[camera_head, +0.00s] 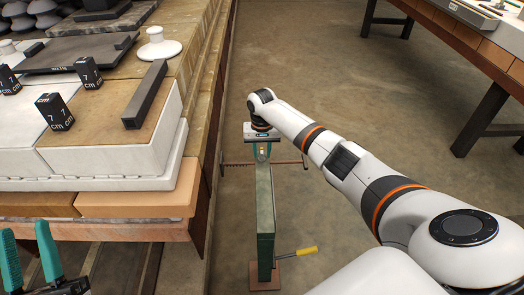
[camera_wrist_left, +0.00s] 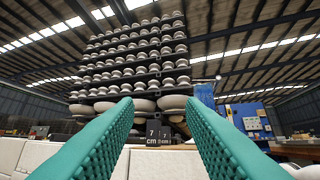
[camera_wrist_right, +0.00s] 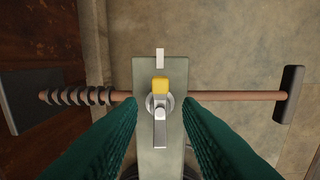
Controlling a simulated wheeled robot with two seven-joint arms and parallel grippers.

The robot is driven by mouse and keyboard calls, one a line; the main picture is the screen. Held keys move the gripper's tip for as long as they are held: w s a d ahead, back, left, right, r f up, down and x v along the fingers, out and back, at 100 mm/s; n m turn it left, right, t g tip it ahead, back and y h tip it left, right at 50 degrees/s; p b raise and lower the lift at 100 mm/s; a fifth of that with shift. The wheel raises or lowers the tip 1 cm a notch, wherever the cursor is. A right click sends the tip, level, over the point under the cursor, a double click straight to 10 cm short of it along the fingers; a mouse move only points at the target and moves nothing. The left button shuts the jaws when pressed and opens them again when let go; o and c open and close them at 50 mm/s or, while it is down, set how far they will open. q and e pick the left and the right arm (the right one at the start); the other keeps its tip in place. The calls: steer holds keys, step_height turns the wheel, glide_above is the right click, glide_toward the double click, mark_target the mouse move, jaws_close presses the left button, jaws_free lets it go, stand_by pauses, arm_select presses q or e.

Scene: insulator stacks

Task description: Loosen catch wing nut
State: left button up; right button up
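In the right wrist view a silver catch piece (camera_wrist_right: 160,128) with a yellow tip (camera_wrist_right: 160,86) sits on a grey-green plate (camera_wrist_right: 146,72); I take it for the wing nut. My right gripper (camera_wrist_right: 160,104) is open, its teal fingers on either side of it with visible gaps. In the head view my right gripper (camera_head: 262,152) is over the top of the green post (camera_head: 265,215), and the nut is hidden. My left gripper (camera_head: 26,232) is open and empty at the lower left; the left wrist view (camera_wrist_left: 159,103) also shows its fingers apart.
A brown rod (camera_wrist_right: 225,96) with a coil spring (camera_wrist_right: 75,96) and dark end block (camera_wrist_right: 289,95) crosses the plate. A yellow-handled lever (camera_head: 296,253) sticks out low on the post. A bench with white blocks (camera_head: 110,165) stands left.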

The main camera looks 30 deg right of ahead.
jaws_close()
